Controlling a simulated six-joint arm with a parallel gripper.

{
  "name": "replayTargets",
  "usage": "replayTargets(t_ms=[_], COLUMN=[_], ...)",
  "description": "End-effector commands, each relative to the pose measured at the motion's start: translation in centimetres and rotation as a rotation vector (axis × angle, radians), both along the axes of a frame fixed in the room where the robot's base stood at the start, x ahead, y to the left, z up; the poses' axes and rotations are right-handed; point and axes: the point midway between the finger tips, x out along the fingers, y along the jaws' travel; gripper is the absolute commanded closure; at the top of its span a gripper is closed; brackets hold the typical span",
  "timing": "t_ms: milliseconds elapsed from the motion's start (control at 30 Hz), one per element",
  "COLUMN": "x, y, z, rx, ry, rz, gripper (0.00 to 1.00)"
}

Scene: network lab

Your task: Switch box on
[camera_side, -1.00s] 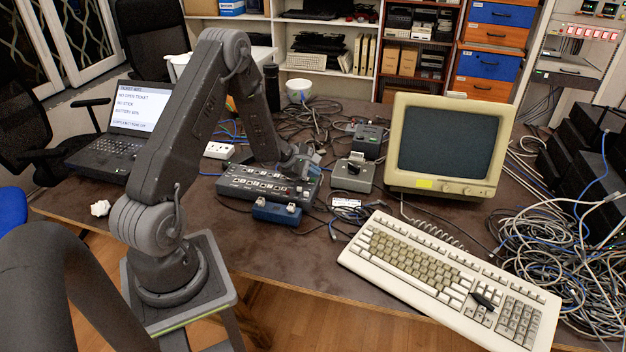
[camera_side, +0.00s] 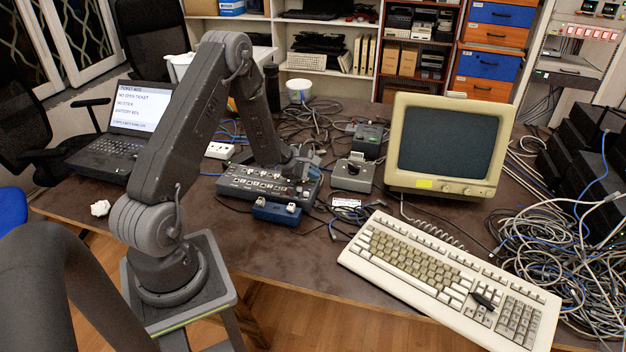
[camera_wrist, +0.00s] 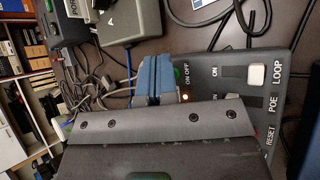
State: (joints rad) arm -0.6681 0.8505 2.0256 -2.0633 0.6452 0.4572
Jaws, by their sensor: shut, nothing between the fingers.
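The dark box (camera_side: 228,186) with rows of switches lies on the table in front of my arm. In the wrist view its panel (camera_wrist: 235,98) shows the labels LOOP, POE, RESET and ON OFF, a pale switch and a lit amber lamp. A green part (camera_wrist: 178,75) shows by the ON OFF label, partly hidden by my fingers. My gripper (camera_wrist: 153,88) is shut and empty, its blue fingers together at the ON OFF end of the box. I cannot tell whether they touch it. In the side view my gripper (camera_side: 308,164) is over the box's right end.
A blue unit (camera_side: 276,211) lies just in front of the box. A grey device (camera_side: 352,174) stands to its right, with a monitor (camera_side: 440,145) and keyboard (camera_side: 440,270) beyond. Loose cables surround the box.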

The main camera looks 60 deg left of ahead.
Motion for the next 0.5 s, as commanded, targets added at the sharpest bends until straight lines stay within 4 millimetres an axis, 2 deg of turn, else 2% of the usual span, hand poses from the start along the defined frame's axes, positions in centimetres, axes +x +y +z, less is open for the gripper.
replayTargets(t_ms=[333,500], x=[-0.01,-0.02], y=[-0.01,0.01], z=[0.03,0.72], rx=[0.000,0.001], ry=[0.001,-0.001], rz=[-0.001,0.000], gripper=[1.00,1.00])
